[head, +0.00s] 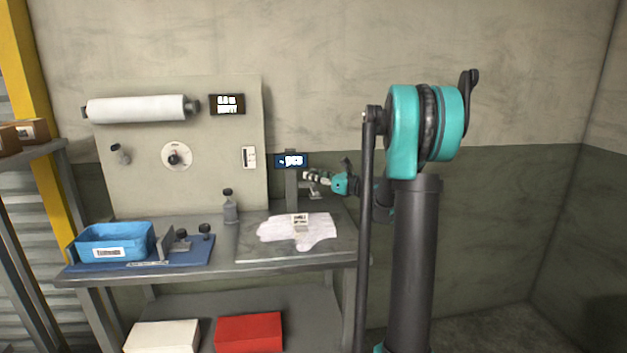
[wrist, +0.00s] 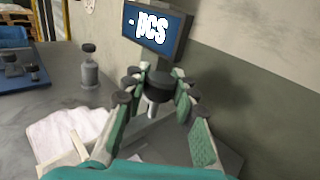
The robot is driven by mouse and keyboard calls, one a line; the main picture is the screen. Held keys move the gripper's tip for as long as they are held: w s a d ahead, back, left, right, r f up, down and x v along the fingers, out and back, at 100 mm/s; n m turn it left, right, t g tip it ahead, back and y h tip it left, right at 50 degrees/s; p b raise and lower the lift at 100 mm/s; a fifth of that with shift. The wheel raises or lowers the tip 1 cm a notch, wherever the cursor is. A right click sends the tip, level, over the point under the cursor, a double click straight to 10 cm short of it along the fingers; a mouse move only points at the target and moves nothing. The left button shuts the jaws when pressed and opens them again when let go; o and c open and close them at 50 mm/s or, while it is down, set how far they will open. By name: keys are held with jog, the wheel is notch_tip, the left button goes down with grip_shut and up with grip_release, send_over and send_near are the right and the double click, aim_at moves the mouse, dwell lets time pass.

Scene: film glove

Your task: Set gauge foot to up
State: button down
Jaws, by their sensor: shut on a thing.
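The gauge stands at the back of the bench, with a dark display reading "- pcs" (head: 292,160) on a grey post (head: 292,192). The display is also large in the wrist view (wrist: 157,29). My gripper (head: 318,180) is at the post, just below and right of the display. In the wrist view my gripper (wrist: 160,82) has its fingers on both sides of the gauge foot (wrist: 156,92), a small grey piece below the display, and is shut on it. The fingertips partly hide the foot. Its exact height setting cannot be told.
A white glove (head: 276,230) with a small label card (head: 300,221) lies flat on the plate below the gauge. A grey bottle (head: 231,209) stands left of it. A blue bin (head: 116,240) is on the blue mat at the far left.

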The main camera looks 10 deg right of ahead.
jog(key=c, duration=1.2)
grip_release()
jog(key=shift+o, duration=0.2)
jog(key=v, duration=1.2)
jog(key=shift+d, duration=0.1)
